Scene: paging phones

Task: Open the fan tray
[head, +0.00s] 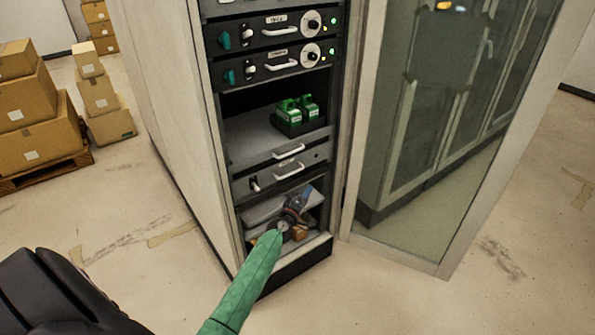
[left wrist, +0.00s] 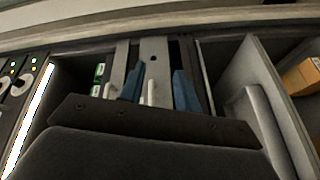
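The rack (head: 170,110) holds a grey fan tray front (head: 318,156) low down, below the open bay, though no label on it is readable. Two white bar handles show there, an upper one (head: 288,152) and a lower one (head: 289,170). My left gripper (head: 303,198) is just below and in front of the lower handle. In the left wrist view its two blue fingers (left wrist: 158,88) stand apart, with a grey panel beyond and a whitish handle bar (left wrist: 151,92) seen between them. I cannot tell whether they touch it. My right gripper is not in view.
Two drawers with dials and handles (head: 279,67) sit above. Green devices (head: 298,110) stand in the open bay. The glass door (head: 440,130) stands open at the right. Cardboard boxes (head: 40,130) on a pallet are at the far left. The floor in front is clear.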

